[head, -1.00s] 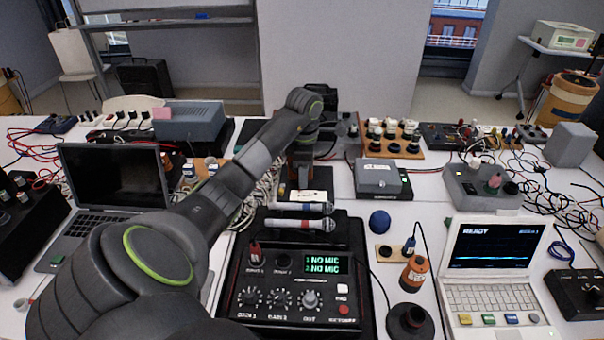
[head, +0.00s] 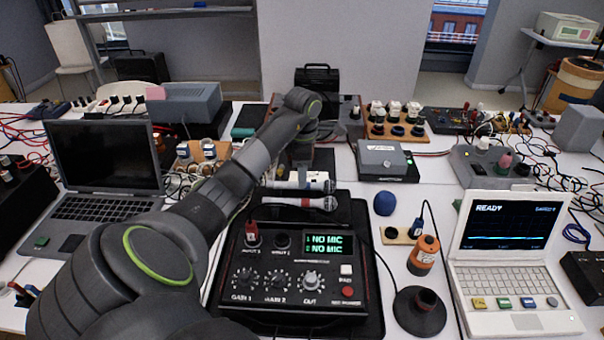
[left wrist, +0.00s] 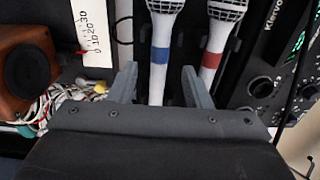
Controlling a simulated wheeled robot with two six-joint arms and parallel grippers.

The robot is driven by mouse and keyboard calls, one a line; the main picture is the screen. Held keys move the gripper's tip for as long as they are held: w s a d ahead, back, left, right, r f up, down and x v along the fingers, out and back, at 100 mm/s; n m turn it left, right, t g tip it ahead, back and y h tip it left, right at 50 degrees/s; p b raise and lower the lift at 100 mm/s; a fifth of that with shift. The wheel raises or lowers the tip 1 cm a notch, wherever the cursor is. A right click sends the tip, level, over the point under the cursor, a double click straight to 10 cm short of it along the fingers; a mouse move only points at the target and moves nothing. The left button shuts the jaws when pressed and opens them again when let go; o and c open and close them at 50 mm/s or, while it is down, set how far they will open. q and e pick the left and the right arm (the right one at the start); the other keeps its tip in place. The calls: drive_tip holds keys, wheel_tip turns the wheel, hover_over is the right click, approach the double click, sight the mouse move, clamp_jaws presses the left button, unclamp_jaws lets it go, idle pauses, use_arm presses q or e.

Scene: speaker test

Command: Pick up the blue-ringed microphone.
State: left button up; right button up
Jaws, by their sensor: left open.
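The blue-ringed microphone (left wrist: 160,55) has a white handle and a silver mesh head. In the left wrist view its handle lies between the two fingers of my left gripper (left wrist: 160,85), which is open. In the head view it is the farther of two microphones (head: 290,185), partly hidden by my wrist. The red-ringed microphone (left wrist: 214,62) lies parallel to it, on the right in the wrist view, with the right finger overlapping its lower handle. In the head view it is the nearer one (head: 295,203). My right gripper is not in view.
A black mixer (head: 295,301) reading "NO MIC" stands just in front of the microphones. A blue foam ball (head: 385,203), an orange device (head: 424,255) and a white laptop (head: 510,270) are to the right. A dark laptop (head: 107,165) and loose cables are left.

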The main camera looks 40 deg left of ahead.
use_arm(q)
wheel_tip(320, 180, down, 4)
drive_tip(key=shift+a+r+b, duration=0.1)
drive_tip(key=shift+r+b, duration=0.1)
drive_tip(key=shift+b, duration=0.85)
drive_tip(key=shift+r, duration=0.1)
clamp_jaws()
